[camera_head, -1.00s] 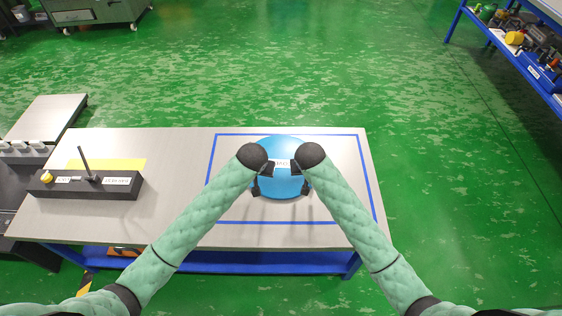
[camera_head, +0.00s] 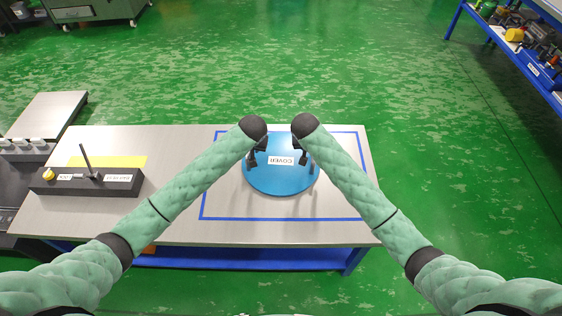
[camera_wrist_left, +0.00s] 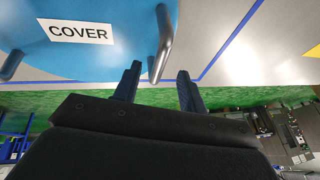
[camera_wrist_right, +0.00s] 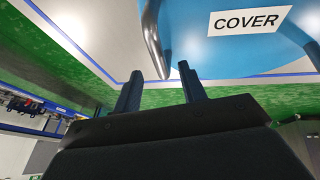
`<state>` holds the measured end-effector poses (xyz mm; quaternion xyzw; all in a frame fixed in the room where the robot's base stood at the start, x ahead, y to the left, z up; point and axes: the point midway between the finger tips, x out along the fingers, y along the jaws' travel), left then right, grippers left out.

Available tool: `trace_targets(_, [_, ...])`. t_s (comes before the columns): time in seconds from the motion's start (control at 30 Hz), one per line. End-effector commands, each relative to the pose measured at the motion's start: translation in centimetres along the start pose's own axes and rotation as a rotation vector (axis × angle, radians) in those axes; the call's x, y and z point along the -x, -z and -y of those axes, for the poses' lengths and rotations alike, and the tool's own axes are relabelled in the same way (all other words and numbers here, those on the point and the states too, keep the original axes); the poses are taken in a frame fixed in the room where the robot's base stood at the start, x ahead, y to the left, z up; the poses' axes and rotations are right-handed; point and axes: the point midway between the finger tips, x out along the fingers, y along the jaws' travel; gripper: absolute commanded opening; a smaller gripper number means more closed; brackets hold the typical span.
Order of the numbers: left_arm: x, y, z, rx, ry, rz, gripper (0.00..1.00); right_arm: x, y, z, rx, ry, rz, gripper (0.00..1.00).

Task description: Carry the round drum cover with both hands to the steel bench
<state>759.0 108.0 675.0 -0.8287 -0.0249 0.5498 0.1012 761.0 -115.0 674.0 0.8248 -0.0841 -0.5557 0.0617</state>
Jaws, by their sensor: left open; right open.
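The round blue drum cover (camera_head: 280,182), with a white COVER label, lies on the steel bench (camera_head: 190,200) inside a blue outlined rectangle. It has a metal bar handle on each side. My left gripper (camera_head: 259,150) and right gripper (camera_head: 300,150) are open over the far part of the cover. In the left wrist view, one handle (camera_wrist_left: 164,42) ends between the spread fingers (camera_wrist_left: 158,85). In the right wrist view, the other handle (camera_wrist_right: 150,42) likewise ends between the spread fingers (camera_wrist_right: 158,85). I cannot tell how deep the handles sit.
A dark box (camera_head: 85,181) with a lever and yellow knob stands on the bench's left part, by a yellow patch (camera_head: 130,161). A blue shelf (camera_head: 510,50) with tools is at the upper right. The green floor beyond the bench is clear.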

Motion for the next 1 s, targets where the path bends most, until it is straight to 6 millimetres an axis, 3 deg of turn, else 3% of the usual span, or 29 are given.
trace_targets(0.5, [-6.3,0.0,0.0,0.000,0.000,0.001,0.41,-6.4,-0.1,-0.1,0.000,-0.002,0.001,0.41])
trace_targets(0.97, [-7.3,0.0,0.0,0.000,0.000,0.000,0.41,-7.3,0.0,0.0,0.000,0.000,0.000,0.41])
trace_targets(1.0, [-7.2,0.0,0.0,0.000,0.000,0.000,0.36,-7.3,0.0,0.0,0.000,0.000,0.000,0.36])
